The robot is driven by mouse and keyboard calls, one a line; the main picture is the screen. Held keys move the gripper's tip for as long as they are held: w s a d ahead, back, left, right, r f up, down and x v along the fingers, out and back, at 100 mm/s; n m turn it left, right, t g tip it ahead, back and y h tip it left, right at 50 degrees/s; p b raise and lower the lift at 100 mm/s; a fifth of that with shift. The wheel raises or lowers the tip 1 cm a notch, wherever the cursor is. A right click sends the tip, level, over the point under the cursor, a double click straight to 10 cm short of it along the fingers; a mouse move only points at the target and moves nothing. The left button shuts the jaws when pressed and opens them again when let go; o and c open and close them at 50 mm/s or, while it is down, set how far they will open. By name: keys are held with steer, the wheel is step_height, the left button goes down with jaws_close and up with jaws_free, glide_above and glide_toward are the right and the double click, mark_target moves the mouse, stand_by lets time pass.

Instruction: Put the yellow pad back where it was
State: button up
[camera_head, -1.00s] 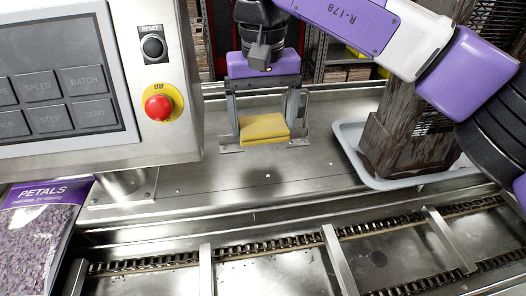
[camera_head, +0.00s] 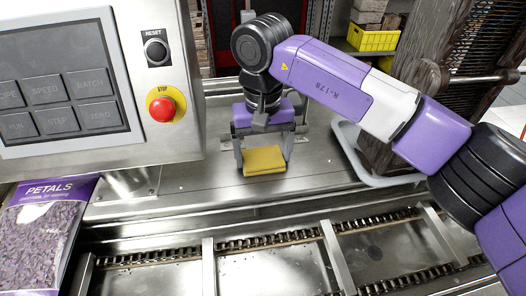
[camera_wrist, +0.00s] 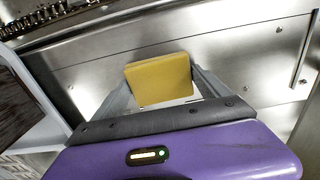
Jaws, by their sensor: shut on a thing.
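The yellow pad (camera_head: 264,160) is a folded yellow slab between the fingers of my gripper (camera_head: 263,158). My gripper is shut on it from both sides, pointing down at the steel surface. In the wrist view the pad (camera_wrist: 158,79) sits between the two grey fingers of my gripper (camera_wrist: 160,85), over bare metal. The pad is at or just above the steel deck (camera_head: 205,185); I cannot tell whether it touches.
A control panel (camera_head: 70,75) with a red stop button (camera_head: 162,108) stands at left, above a petals bag (camera_head: 42,235). A chain conveyor (camera_head: 280,238) runs along the front. A pale tray (camera_head: 352,150) lies right. The deck around the pad is mostly clear.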

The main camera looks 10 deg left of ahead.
mark_target(263, 157)
steer(key=shift+f, duration=0.15)
steer(key=o, duration=1.1)
steer(key=shift+o, duration=0.2)
step_height(263, 157, up, 12)
steer(key=b, duration=0.2)
steer(key=shift+r, duration=0.2)
